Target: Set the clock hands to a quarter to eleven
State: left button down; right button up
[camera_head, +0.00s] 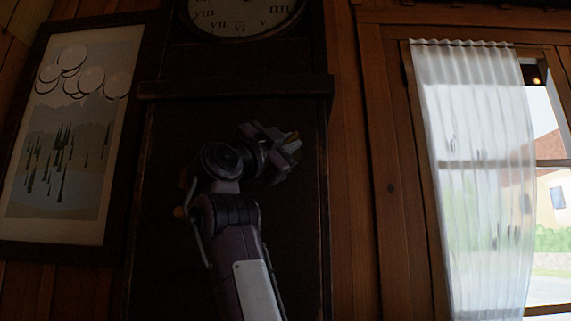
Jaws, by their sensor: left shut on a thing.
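The lower part of the clock face (238,24) shows at the top edge, pale with dark Roman numerals around its rim. The upper part of the face is cut off, and I cannot make out how the hands stand. The face sits in a tall dark wooden case (175,75). My left gripper (287,146) is in front of the case, well below the face and apart from it. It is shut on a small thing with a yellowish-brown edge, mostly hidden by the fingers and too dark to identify. My right gripper is out of view.
A ledge (235,87) crosses the case between the face and my gripper. A framed landscape picture (65,195) hangs at the left. At the right is a window with a sheer white curtain (475,190). The wall is wood-panelled.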

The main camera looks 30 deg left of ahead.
pick_arm(q)
jog(key=n+t+y+b, duration=0.1)
jog(key=n+y, duration=0.1)
jog(key=shift+f+n, duration=0.1)
jog(key=shift+n, duration=0.3)
jog(key=n+y, duration=0.4)
jog(key=n, duration=0.1)
jog(key=shift+r+t+b, duration=0.2)
jog(key=shift+t+b, duration=0.1)
jog(key=shift+t, duration=0.1)
jog(key=n+y, duration=0.5)
jog(key=shift+d+r, duration=0.1)
jog(key=shift+n+g+y+p, duration=0.3)
jog(key=shift+n+g+y, duration=0.45)
jog(key=shift+n+y, duration=0.8)
jog(key=shift+n+g+y+p, duration=0.3)
jog(key=shift+n+g+y, duration=0.45)
jog(key=shift+n+y, duration=0.8)
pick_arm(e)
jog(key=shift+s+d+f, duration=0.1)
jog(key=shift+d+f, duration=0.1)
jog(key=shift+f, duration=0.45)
pick_arm(q)
jog(key=shift+n, duration=0.5)
jog(key=c, duration=1.6)
grip_release()
jog(key=shift+o, duration=0.3)
jog(key=shift+w, duration=0.1)
